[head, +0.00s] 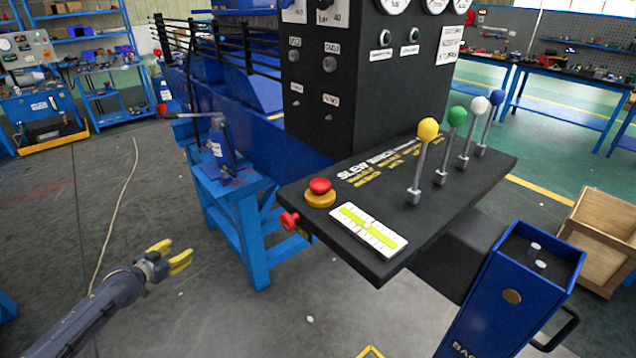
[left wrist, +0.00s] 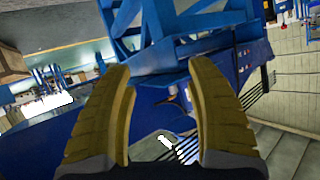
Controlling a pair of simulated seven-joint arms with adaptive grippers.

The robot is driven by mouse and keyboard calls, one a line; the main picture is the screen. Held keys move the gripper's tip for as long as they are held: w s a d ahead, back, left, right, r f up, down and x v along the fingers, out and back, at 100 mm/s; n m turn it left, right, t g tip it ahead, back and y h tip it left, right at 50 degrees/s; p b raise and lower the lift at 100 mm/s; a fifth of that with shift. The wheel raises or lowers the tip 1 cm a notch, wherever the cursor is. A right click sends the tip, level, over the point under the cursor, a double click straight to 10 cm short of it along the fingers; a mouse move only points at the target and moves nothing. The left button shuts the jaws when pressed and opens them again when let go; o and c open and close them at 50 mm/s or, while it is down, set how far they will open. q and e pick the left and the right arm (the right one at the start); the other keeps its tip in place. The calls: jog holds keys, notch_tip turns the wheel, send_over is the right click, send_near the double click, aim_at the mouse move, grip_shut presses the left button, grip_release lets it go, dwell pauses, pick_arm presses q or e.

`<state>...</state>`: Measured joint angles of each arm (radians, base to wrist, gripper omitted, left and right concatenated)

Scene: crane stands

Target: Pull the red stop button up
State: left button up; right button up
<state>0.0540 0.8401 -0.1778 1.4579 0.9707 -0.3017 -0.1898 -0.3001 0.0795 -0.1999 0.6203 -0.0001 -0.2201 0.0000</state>
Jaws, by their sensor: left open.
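The red stop button (head: 320,186) is a round red cap on a yellow-orange collar, on the left part of the black control panel (head: 385,265). A second red knob (head: 289,220) sticks out of the panel's left edge, below the button. My left gripper (head: 180,257) has yellow fingers and is in the lower left of the head view, well left of and below the panel, touching nothing. In the left wrist view its fingers (left wrist: 163,95) are apart with nothing between them. The stop button cannot be made out in that view. My right gripper is not in view.
Levers with yellow (head: 428,130), green (head: 457,116), white and blue balls stand on the panel's right part. A level gauge (head: 368,229) lies near its front edge. A blue box (head: 520,290) stands at right.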

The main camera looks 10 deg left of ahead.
pick_arm(q)
jog(key=d+r+m+h, duration=0.1)
jog(key=d+r+h, duration=0.1)
jog(key=d+r, duration=0.5)
jog(key=d+r+m+t+h, duration=0.1)
jog(key=d+r+m+h, duration=0.15)
jog(key=r, duration=0.75)
jog(key=d+r+h, duration=0.3)
jog(key=d+r, duration=0.1)
jog(key=r, duration=0.5)
jog(key=m+g+h, duration=0.6)
jog(key=h, duration=0.2)
send_near(311, 185)
jog(key=v, duration=0.5)
jog(key=shift+a, duration=0.15)
jog(key=shift+x, duration=8.55)
jog(key=shift+c, duration=0.3)
